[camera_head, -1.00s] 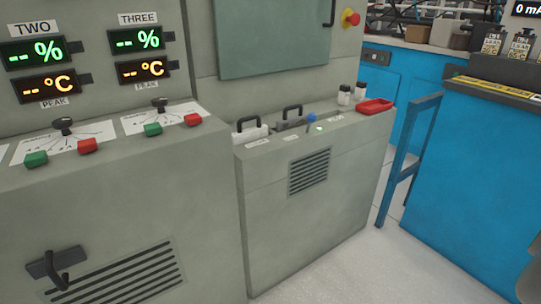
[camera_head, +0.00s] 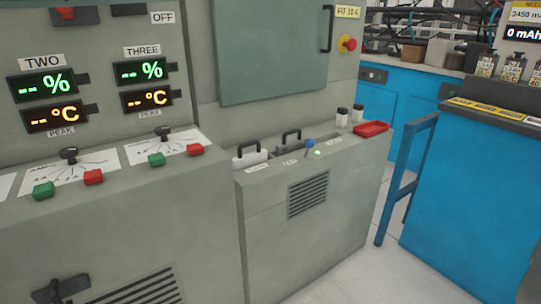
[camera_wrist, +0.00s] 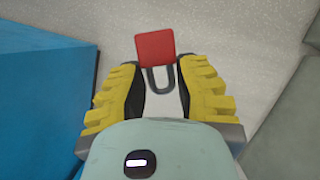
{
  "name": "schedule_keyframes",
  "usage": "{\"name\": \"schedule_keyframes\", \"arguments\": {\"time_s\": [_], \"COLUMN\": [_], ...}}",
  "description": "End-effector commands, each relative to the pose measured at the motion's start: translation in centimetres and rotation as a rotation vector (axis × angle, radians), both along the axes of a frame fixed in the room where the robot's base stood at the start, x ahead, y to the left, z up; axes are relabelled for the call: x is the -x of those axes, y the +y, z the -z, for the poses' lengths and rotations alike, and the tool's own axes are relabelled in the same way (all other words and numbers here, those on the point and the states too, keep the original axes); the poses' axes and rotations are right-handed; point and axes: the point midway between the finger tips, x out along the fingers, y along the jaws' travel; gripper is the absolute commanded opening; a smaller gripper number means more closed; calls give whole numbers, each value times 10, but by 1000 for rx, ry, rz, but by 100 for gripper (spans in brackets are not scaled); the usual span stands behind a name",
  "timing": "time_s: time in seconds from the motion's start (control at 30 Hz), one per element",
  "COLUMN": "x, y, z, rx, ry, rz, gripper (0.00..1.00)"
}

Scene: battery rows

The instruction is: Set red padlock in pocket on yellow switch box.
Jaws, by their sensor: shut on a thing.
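The red padlock (camera_wrist: 154,48) shows at the top middle of the wrist view, with its square body beyond the fingertips and its grey shackle pointing back between them. My gripper (camera_wrist: 158,76), with yellow ribbed fingers and black inner pads, is shut on the padlock at its shackle. The exact contact is hard to see. Pale floor lies behind the padlock. In the head view a red knob on a small yellow base (camera_head: 341,39) sits on the grey cabinet right of the green door. I cannot make out a pocket on it. My gripper is not in the head view.
Grey cabinets (camera_head: 305,245) with displays and switches fill the left and middle. A red tray (camera_head: 371,128) and two small jars stand on the low cabinet. A blue bench (camera_head: 470,200) and blue frame (camera_head: 397,185) stand right. Pale floor lies between.

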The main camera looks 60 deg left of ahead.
Motion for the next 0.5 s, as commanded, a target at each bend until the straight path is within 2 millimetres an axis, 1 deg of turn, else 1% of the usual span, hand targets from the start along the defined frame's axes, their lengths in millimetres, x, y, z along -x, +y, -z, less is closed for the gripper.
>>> {"name": "schedule_keyframes", "arguments": {"time_s": [0.03,0.07,0.5], "x": [-2,-2,-8], "y": [1,2,6], "z": [-6,-8,-31], "rx": [0,0,2], "ry": [-1,-2,-6], "rz": [0,2,21], "gripper": [0,0,0]}}
